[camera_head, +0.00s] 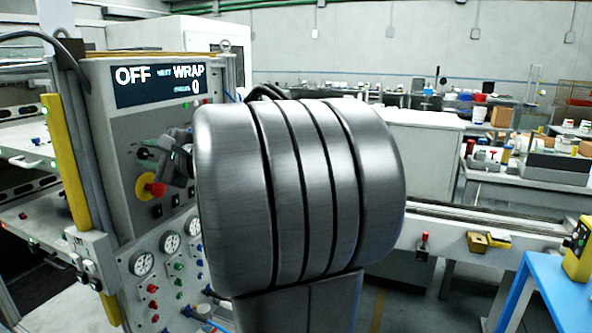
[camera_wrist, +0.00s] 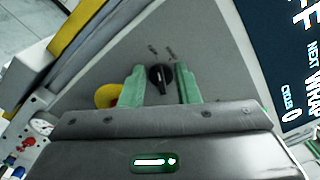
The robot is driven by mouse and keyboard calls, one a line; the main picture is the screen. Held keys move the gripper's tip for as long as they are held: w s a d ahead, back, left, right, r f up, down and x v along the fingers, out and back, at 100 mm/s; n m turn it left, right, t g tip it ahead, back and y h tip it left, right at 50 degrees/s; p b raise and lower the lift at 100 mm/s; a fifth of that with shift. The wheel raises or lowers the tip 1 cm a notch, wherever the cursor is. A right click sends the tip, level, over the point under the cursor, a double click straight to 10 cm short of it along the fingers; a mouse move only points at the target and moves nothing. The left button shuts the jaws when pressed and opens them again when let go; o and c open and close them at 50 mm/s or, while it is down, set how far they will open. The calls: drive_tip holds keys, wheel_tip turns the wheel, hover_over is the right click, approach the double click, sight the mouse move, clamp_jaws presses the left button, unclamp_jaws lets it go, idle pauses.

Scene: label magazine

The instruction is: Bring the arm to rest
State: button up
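A black rotary knob (camera_wrist: 160,78) sits on the grey control panel (camera_wrist: 215,60), with small unreadable labels above it. My gripper (camera_wrist: 160,88) is open, its two green fingers apart, one on each side of the knob in the wrist view. A narrow gap shows on both sides; I cannot tell how far the tips are from the panel. In the head view my gripper (camera_head: 180,155) is beside the panel, mostly hidden by my own grey arm. The knob (camera_head: 146,153) shows just left of it. The display (camera_head: 160,82) reads OFF, NEXT WRAP and CYCLE 0.
A red stop button on a yellow base (camera_head: 150,187) is close below the gripper; its yellow part (camera_wrist: 108,96) shows beside the left finger. Gauges (camera_head: 142,263) sit lower on the panel. A yellow post (camera_head: 68,170) stands left. A blue table (camera_head: 560,290) is at right.

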drive_tip(key=m+p, duration=0.3)
drive_tip(key=p, duration=0.1)
drive_tip(key=r+m+p, duration=0.1)
drive_tip(key=m+p, duration=0.1)
drive_tip(key=p, duration=0.2)
drive_tip(key=shift+w+d+m, duration=0.1)
drive_tip(key=shift+w+m, duration=0.1)
drive_tip(key=shift+m, duration=0.2)
drive_tip(key=shift+m+p, duration=0.3)
drive_tip(key=shift+p, duration=0.35)
drive_tip(key=shift+d+f+m, duration=0.15)
drive_tip(key=shift+d+m, duration=0.1)
drive_tip(key=shift+m, duration=0.05)
drive_tip(key=b+v, duration=0.1)
drive_tip(key=v, duration=0.7)
drive_tip(key=shift+f+b, duration=0.15)
drive_tip(key=shift+b, duration=0.2)
drive_tip(key=shift+s, duration=0.15)
